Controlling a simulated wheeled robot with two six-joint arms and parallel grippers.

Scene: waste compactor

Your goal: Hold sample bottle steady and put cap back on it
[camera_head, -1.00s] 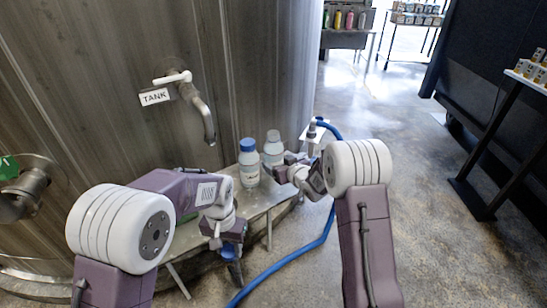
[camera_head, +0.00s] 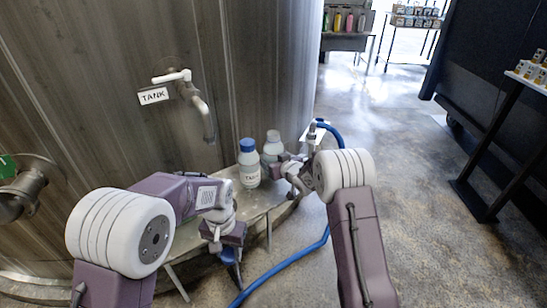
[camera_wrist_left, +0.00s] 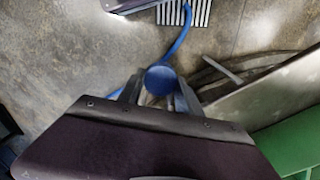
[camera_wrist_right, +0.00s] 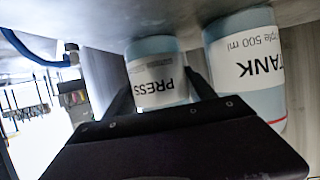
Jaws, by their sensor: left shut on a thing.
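The PRESS sample bottle (camera_head: 272,148) stands on the metal shelf, upright and with no cap on its pale neck. It shows upside down in the right wrist view (camera_wrist_right: 157,75). My right gripper (camera_head: 282,166) is open, with its fingers (camera_wrist_right: 160,95) on either side of this bottle. I cannot tell whether they touch it. My left gripper (camera_head: 232,262) is shut on a blue cap (camera_wrist_left: 161,80), low in front of the shelf and away from the bottles.
The TANK bottle (camera_head: 249,172) with a blue cap stands close beside the PRESS bottle. The shelf (camera_head: 262,198) is narrow. A tap (camera_head: 203,112) juts from the steel tank above it. A blue hose (camera_head: 292,260) lies on the floor.

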